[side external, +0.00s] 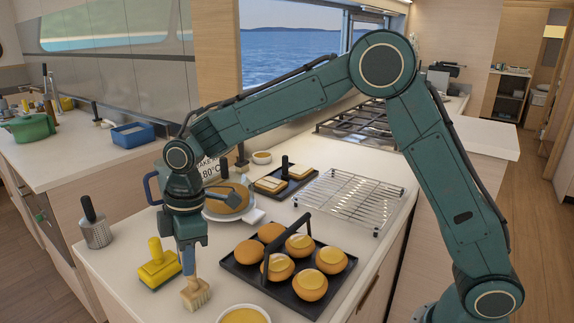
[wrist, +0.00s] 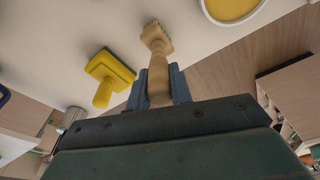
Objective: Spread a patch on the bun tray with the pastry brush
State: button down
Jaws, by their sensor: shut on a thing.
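The pastry brush (side external: 196,295) has a pale wooden handle and pale bristles, and points down near the front edge of the counter. My gripper (side external: 188,262) is shut on its handle. In the wrist view the brush (wrist: 157,45) sticks out between my fingers (wrist: 158,88). Whether the bristles touch the counter I cannot tell. The black bun tray (side external: 243,268) lies to the right of the brush, with an upright dark handle and several round brown buns (side external: 271,232). Several buns have shiny yellow tops. A bowl of yellow liquid (side external: 243,316) stands right of the brush, cut off by the frame; it also shows in the wrist view (wrist: 232,9).
A grater (side external: 95,226) stands farther left.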

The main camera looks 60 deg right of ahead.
jog(key=shift+r, duration=0.15)
jog(key=shift+r, duration=3.4)
jog(key=d+r+m, duration=0.3)
jog(key=d+m, duration=0.3)
jog(key=d, duration=0.7)
jog(key=s+d+r+m+t+h, duration=0.1)
jog(key=d+r+m, duration=0.3)
jog(key=d, duration=1)
jog(key=m, duration=0.3)
jog(key=shift+s+d+m+h, duration=0.15)
jog(key=shift+s+m+h, duration=0.1)
jog(key=shift+m+h, duration=0.05)
jog(key=shift+a, duration=0.2)
